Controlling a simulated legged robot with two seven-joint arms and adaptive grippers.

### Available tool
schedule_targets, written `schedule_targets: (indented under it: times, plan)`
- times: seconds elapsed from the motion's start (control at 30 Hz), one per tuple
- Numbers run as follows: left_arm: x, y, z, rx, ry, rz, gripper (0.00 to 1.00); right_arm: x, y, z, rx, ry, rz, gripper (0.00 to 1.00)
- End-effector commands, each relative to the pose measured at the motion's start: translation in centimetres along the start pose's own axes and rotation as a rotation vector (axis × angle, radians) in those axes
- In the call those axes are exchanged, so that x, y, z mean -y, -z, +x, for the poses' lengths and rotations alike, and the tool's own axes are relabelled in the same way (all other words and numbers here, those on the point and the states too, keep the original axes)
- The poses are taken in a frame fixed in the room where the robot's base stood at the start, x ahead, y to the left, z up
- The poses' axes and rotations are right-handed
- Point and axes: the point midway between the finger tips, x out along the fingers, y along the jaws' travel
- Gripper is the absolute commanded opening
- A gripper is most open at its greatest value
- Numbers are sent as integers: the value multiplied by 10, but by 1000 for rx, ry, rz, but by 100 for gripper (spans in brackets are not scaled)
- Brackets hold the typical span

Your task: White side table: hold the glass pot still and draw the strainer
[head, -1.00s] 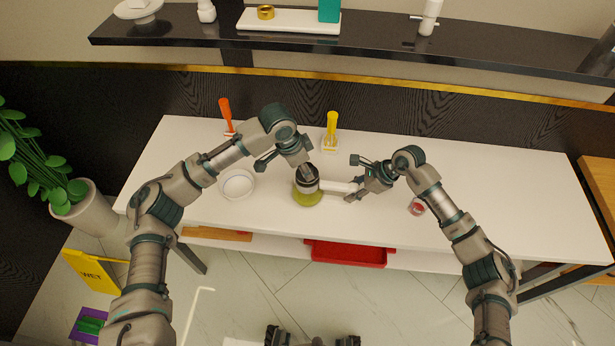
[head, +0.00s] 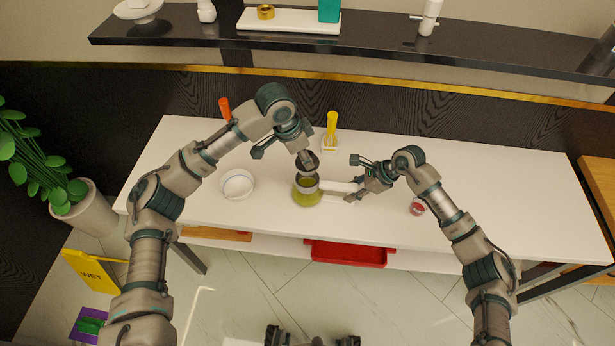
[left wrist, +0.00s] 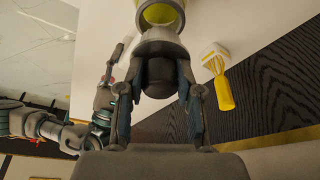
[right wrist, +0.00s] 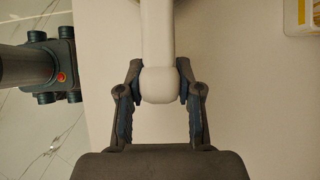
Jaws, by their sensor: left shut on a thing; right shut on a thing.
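The glass pot (head: 307,196) stands on the white side table (head: 440,205) with yellow-green liquid in it. Its white handle (head: 338,186) points right. My right gripper (head: 354,188) is shut on that handle, and in the right wrist view the handle (right wrist: 158,40) sits between the jaws. My left gripper (head: 305,150) is shut on the dark strainer (head: 308,163), which is over the pot's mouth. In the left wrist view the strainer's dark knob (left wrist: 160,74) is between the jaws and the pot (left wrist: 160,12) lies beyond. Whether the strainer's lower end is clear of the rim I cannot tell.
A white bowl (head: 238,185) stands left of the pot. An orange-handled tool (head: 225,109) and a yellow-handled brush (head: 331,130) stand behind. A small red item (head: 417,208) is right of my right gripper. A dark shelf (head: 370,52) hangs above the back. The table's right part is clear.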

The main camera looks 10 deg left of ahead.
Motion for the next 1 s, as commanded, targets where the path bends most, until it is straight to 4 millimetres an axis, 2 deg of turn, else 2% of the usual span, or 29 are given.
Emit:
schedule_targets:
  times: [0.03,0.4,0.43,0.53,0.87,1.0]
  plan:
    - [0,1,-2,0,0,0,0,-1,7,5,-13,-6,7,0]
    - [0,2,-7,1,-1,0,0,-1,7,5,-12,-6,7,0]
    - [0,2,-7,1,-1,0,0,-1,7,5,-12,-6,7,37]
    - [0,2,-7,1,-1,0,0,-1,6,4,-10,-5,6,62]
    - [-2,2,-10,-1,2,1,0,-2,1,-1,-3,1,0,64]
    - [-2,2,-10,-1,1,1,0,-2,1,-10,-3,2,0,64]
